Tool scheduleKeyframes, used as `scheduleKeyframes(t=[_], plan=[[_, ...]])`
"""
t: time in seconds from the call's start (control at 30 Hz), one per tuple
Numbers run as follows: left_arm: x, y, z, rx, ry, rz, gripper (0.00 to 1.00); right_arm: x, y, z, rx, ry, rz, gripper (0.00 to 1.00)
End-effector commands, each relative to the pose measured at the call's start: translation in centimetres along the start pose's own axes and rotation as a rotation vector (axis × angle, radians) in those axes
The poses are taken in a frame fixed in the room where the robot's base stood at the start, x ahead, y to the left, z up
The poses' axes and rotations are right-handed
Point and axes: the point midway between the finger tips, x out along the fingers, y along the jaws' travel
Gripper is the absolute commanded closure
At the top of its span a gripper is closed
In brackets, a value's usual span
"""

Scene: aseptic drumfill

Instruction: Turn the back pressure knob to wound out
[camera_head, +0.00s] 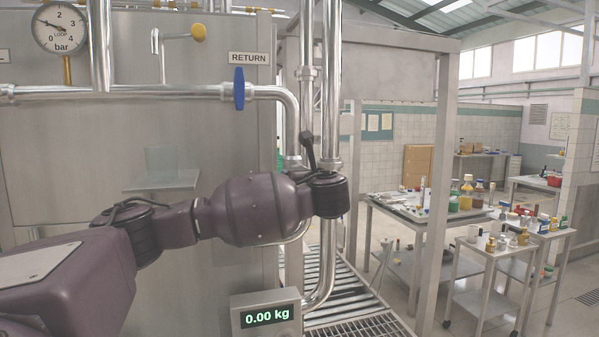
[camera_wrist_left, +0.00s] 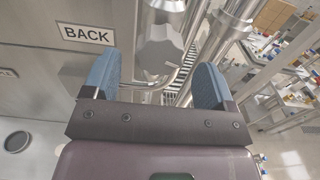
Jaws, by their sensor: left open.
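The back pressure knob (camera_wrist_left: 160,48) is a grey, fluted knob at the top middle of the left wrist view, beside a white "BACK" label (camera_wrist_left: 87,33). My left gripper (camera_wrist_left: 156,75) is open, with one blue-padded finger on each side of the picture. The knob appears between and beyond the fingers; I see no contact. In the head view my left arm reaches in from the left, and its wrist end (camera_head: 328,195) is in front of the steel pipes. The knob and the fingers cannot be made out there. My right gripper is not in view.
Vertical steel pipes (camera_head: 333,90) stand close to my left wrist. A blue valve handle (camera_head: 239,88) sits under the "RETURN" label (camera_head: 248,58). A pressure gauge (camera_head: 60,28) is at upper left. A weight display (camera_head: 267,315) reads 0.00 kg. Tables with bottles (camera_head: 465,193) stand at right.

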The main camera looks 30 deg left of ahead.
Motion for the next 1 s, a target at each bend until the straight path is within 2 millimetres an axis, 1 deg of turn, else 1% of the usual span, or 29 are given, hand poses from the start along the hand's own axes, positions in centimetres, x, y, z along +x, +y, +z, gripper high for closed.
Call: scheduleKeyframes(t=[0.03,0.1,0.23,0.4,0.63,0.93,0.97,1.0], plan=[[0.8,0.1,0.1,0.002,0.001,0.004,0.21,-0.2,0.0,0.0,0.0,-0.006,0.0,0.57],[1.6,0.0,0.1,0.002,0.001,0.003,0.21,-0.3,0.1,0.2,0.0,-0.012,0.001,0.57],[2.7,0.0,0.0,0.002,0.0,0.002,0.21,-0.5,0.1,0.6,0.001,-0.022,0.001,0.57],[3.2,0.0,0.0,0.0,0.0,0.0,0.21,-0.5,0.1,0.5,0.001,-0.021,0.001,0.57],[3.2,0.0,0.0,0.0,0.0,0.0,0.21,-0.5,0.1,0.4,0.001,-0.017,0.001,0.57],[3.2,0.0,0.0,0.0,0.0,0.0,0.67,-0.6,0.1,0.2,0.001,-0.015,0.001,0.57],[3.2,0.0,0.0,0.0,0.0,0.0,0.7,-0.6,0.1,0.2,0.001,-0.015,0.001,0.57],[3.2,0.0,0.0,0.0,0.0,0.0,0.7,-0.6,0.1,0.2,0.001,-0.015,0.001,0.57]])
